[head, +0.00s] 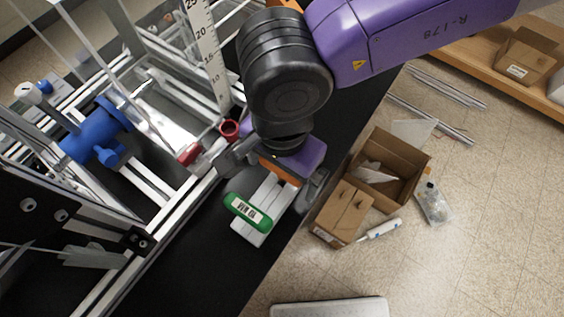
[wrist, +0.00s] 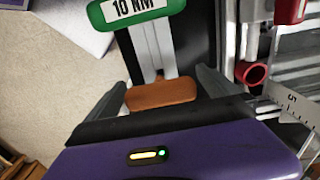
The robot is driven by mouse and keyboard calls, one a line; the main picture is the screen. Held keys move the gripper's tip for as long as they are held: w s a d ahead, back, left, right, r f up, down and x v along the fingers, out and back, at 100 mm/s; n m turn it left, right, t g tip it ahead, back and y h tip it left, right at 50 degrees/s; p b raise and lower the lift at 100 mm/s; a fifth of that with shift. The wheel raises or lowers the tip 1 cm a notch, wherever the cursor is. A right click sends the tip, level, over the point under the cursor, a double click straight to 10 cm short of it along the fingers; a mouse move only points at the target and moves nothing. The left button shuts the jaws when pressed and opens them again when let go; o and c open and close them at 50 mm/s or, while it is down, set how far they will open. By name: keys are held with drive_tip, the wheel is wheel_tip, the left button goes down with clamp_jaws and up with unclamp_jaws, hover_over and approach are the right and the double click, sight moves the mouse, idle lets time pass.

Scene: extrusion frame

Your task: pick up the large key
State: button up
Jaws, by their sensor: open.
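A green handle (head: 248,212) with a white label lies on a pale two-bar stand (head: 262,197). In the wrist view the green handle (wrist: 136,10) reads "10 NM". An orange-brown handle-like piece (wrist: 162,94) lies at the other end of the bars; it also shows partly in the head view (head: 281,171). Neither piece is plainly marked as the large key, so I cannot tell which it is. My gripper (wrist: 163,88) is open, with one finger on each side of the orange piece. I see no clear contact. In the head view my gripper (head: 274,174) partly hides that piece.
A metal extrusion frame (head: 170,222) with a blue fitting (head: 95,135) stands left. Red cups (head: 229,130) and a white ruler (head: 207,60) are close to my gripper. The black surface (head: 205,265) is clear in front. Cardboard boxes (head: 343,212) lie on the floor at right.

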drive_tip(key=c, duration=1.4)
drive_tip(key=shift+r, duration=0.1)
wheel_tip(320, 180, up, 20)
drive_tip(key=b, duration=0.1)
drive_tip(key=o, duration=0.7)
drive_tip(key=c, duration=1.1)
drive_tip(key=shift+o, duration=0.2)
wheel_tip(320, 180, up, 6)
drive_tip(key=p, duration=0.4)
drive_tip(key=shift+r, duration=0.15)
